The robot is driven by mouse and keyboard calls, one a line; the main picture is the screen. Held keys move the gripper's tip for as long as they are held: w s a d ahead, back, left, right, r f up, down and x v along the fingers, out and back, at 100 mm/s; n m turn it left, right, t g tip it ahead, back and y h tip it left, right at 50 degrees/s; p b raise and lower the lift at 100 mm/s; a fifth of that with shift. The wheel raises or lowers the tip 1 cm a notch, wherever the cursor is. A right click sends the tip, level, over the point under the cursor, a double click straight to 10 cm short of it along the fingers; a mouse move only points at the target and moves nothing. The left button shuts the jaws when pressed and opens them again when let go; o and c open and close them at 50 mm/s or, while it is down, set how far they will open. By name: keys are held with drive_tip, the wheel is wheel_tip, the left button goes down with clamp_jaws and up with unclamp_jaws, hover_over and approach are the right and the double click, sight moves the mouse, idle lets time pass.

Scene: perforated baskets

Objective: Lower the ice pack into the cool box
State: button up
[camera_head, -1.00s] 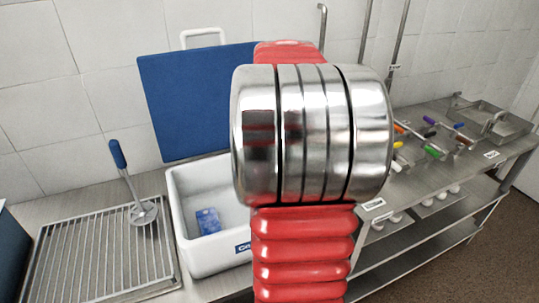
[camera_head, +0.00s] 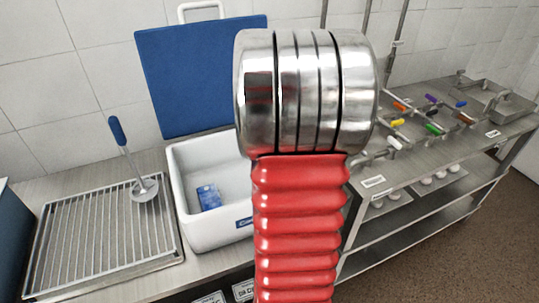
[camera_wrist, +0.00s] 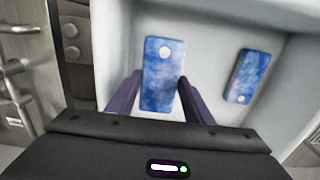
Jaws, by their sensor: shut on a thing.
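In the wrist view my gripper (camera_wrist: 162,98) is shut on a blue mottled ice pack (camera_wrist: 163,62) with a pale round spot. It points down into the white cool box (camera_wrist: 217,16); how far the held pack is from the floor I cannot tell. A second blue ice pack (camera_wrist: 248,76) lies in the box to the right, apart from the held one. In the head view the cool box (camera_head: 183,222) stands on the counter with its blue lid (camera_head: 200,75) up, and one ice pack (camera_head: 209,196) shows inside. My arm hides the gripper and the box's right side there.
A slotted metal drain tray (camera_head: 105,240) with a blue-handled ladle (camera_head: 125,150) lies left of the box. To the right is a steel shelf unit (camera_head: 400,180) with several coloured-handled tools. A tiled wall stands behind the box.

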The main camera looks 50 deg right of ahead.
drive_tip(key=shift+f, duration=3.2)
drive_tip(key=o, duration=1.4)
drive_tip(key=shift+c, duration=0.2)
drive_tip(key=o, duration=0.3)
drive_tip(key=shift+o, duration=0.2)
drive_tip(key=shift+s, duration=0.15)
drive_tip(key=shift+r, duration=0.15)
